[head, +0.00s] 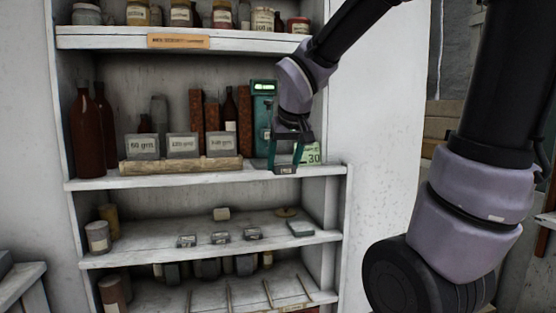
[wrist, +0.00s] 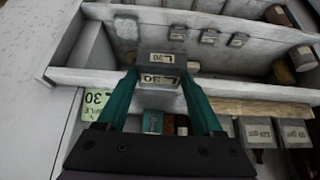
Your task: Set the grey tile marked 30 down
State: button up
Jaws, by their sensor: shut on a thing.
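My gripper (head: 286,166), with teal fingers, is at the right end of the middle shelf, near its front edge. It is shut on the grey tile marked 30 (head: 286,170). In the wrist view the tile (wrist: 160,57) sits between the fingertips, with its pale labels reading 30. A green card marked 30 (head: 312,154) stands just right of the gripper on the shelf; it also shows in the wrist view (wrist: 95,103). I cannot tell whether the tile touches the middle shelf (head: 210,177).
Grey blocks marked in grams (head: 183,144), a long pale bar (head: 180,165) and a green device (head: 263,112) stand left of the gripper. The lower shelf (head: 150,254) holds several small tiles (head: 220,237) and jars, with bare patches between them.

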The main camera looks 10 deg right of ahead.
jog(key=w, duration=1.7)
jog(key=shift+w+d, duration=0.1)
jog(key=shift+w, duration=0.25)
jog(key=shift+w+f, duration=0.1)
jog(key=shift+f, duration=0.2)
jog(key=shift+f, duration=0.1)
jog(key=o, duration=1.5)
